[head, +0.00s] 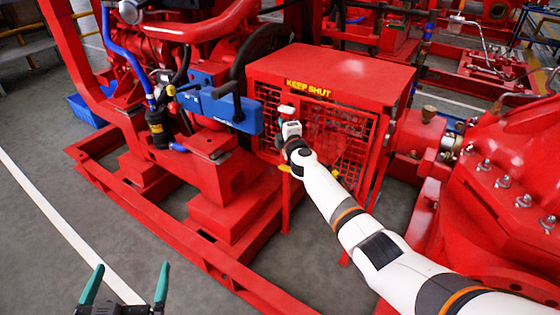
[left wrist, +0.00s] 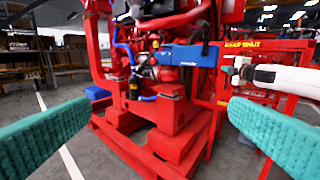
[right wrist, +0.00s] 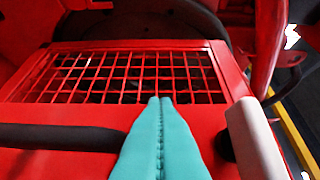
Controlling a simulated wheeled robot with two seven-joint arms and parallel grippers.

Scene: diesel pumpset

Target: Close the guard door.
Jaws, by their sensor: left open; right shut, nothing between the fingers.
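The guard (head: 340,75) is a red box marked KEEP SHUT, right of centre in the head view. Its red mesh door (head: 345,140) is on the front, partly hidden behind my right arm; I cannot tell how far it stands open. The guard also shows at the right of the left wrist view (left wrist: 255,45). My right gripper (right wrist: 155,100) is shut and empty, its teal fingertips at the near edge of a red mesh panel (right wrist: 130,72); contact is unclear. My left gripper (head: 131,267) is open and empty, low at the left, away from the guard.
A blue bar (head: 232,108) juts out just left of the guard. The red engine skid (head: 170,228) runs along the floor in front. A red bolted housing (head: 510,165) stands close on the right. Grey floor (head: 60,240) at the left is free.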

